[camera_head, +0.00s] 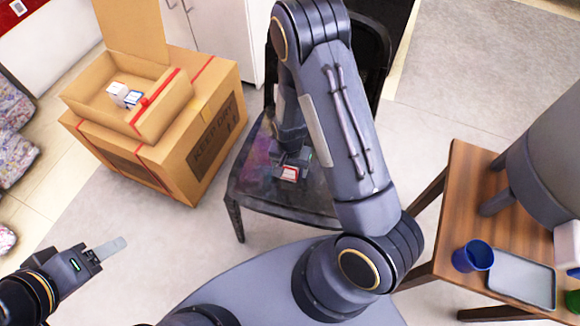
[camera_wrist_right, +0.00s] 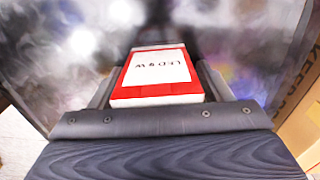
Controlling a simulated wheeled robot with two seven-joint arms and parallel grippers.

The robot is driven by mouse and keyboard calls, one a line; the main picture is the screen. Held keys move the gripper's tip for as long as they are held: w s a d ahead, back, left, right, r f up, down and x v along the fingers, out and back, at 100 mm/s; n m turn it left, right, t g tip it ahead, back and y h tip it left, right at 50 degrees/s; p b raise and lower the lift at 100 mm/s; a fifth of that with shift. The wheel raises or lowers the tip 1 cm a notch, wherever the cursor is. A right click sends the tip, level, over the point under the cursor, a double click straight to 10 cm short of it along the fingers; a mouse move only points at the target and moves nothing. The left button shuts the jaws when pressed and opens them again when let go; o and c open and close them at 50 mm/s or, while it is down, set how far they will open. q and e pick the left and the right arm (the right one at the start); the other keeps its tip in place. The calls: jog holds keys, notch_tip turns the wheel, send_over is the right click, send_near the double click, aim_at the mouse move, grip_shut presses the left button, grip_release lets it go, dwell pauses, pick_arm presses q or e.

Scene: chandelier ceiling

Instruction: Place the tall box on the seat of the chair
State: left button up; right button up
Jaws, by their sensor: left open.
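The tall box (camera_head: 289,173) is red and white, with lettering on its white face. It is over the dark chair's seat (camera_head: 252,188) in the head view. In the right wrist view the box (camera_wrist_right: 157,75) lies between my right gripper's fingers, which sit close along both sides. My right gripper (camera_head: 291,160) is shut on it, low over the seat. I cannot tell whether the box touches the seat. My arm hides part of the chair's back and seat. My left gripper (camera_head: 105,250) is open and empty at the lower left, away from the chair.
A large cardboard box (camera_head: 215,125) stands left of the chair, with an open carton (camera_head: 175,108) on top holding small white boxes (camera_head: 124,95). A wooden table (camera_head: 462,185) at the right bears a blue cup (camera_head: 473,257) and a grey tray (camera_head: 525,278). Floor is clear at upper right.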

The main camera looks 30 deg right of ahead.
jog(key=shift+r+p, duration=0.3)
jog(key=shift+r, duration=0.05)
notch_tip(320, 180, up, 11)
jog(key=p, duration=0.3)
jog(key=shift+f, duration=0.2)
jog(key=shift+r, duration=0.7)
jog(key=s+a+r+n+t+y, duration=0.15)
jog(key=s+r+y, duration=0.3)
jog(key=r, duration=0.95)
jog(key=s+r+n+t, duration=0.4)
jog(key=s+r, duration=0.4)
jog(key=s, duration=0.4)
jog(key=shift+d+r+n+h, duration=0.2)
jog(key=shift+n+h, duration=0.15)
jog(key=shift+n, duration=0.3)
jog(key=shift+r+p, duration=0.1)
jog(key=shift+p, duration=0.2)
